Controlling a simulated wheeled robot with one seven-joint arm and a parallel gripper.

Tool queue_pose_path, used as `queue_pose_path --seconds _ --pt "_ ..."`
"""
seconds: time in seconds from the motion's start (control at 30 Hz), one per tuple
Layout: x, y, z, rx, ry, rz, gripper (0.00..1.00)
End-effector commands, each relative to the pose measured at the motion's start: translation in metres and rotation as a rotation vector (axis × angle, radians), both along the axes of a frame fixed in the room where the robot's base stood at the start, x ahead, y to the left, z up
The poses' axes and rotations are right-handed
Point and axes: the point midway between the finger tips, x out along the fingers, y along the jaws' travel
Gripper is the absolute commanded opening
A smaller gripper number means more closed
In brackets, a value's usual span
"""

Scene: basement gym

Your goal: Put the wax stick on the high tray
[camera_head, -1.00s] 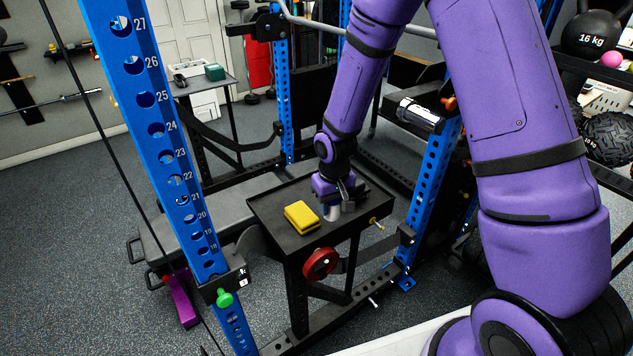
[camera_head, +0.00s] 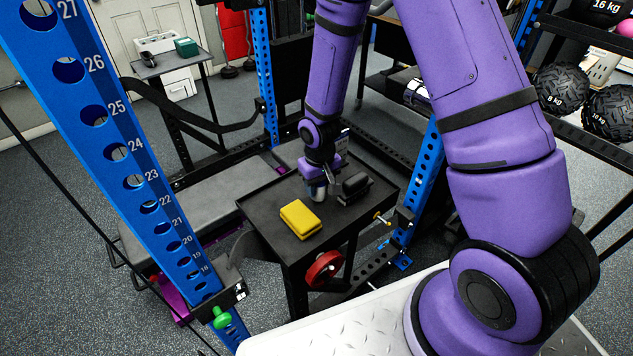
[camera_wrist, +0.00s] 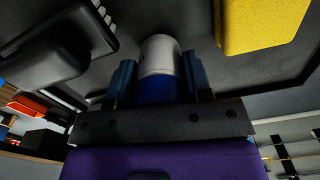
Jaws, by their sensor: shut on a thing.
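My gripper (camera_head: 318,184) is shut on a short white-and-blue cylinder, which I take to be the wax stick (camera_wrist: 160,56). Its white end points away from the palm, and the two fingers clasp its sides. In the head view the gripper is over the black tray (camera_head: 262,208) mounted in the rack, behind a yellow block (camera_head: 301,218) and left of a black brush-like object (camera_head: 354,187). I cannot tell whether the stick touches the tray. Which surface is the high tray is not clear from these views.
A blue rack upright (camera_head: 122,155) stands at the near left, another (camera_head: 424,190) on the right. A small dark stand (camera_head: 172,63) at the back holds a green box (camera_head: 186,46). A grey bench (camera_head: 190,205) lies left of the tray. Weights fill the right shelves.

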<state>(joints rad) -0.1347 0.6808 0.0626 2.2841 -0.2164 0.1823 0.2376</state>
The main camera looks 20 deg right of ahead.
Motion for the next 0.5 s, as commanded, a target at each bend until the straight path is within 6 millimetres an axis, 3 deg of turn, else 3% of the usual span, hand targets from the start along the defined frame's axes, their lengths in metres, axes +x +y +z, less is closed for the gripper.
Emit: queue_pose_path --seconds 0.33,0.37,0.43,0.5 --pt "0.0001 -0.0001 -0.0031 0.0 0.0 -0.001 0.17" --pt "0.0001 -0.0001 -0.0026 0.0 0.0 -0.001 0.53" --pt "0.0002 -0.0002 -0.0024 0.0 0.0 -0.001 0.69" --pt "0.0003 -0.0001 -0.0024 0.0 0.0 -0.001 0.71"
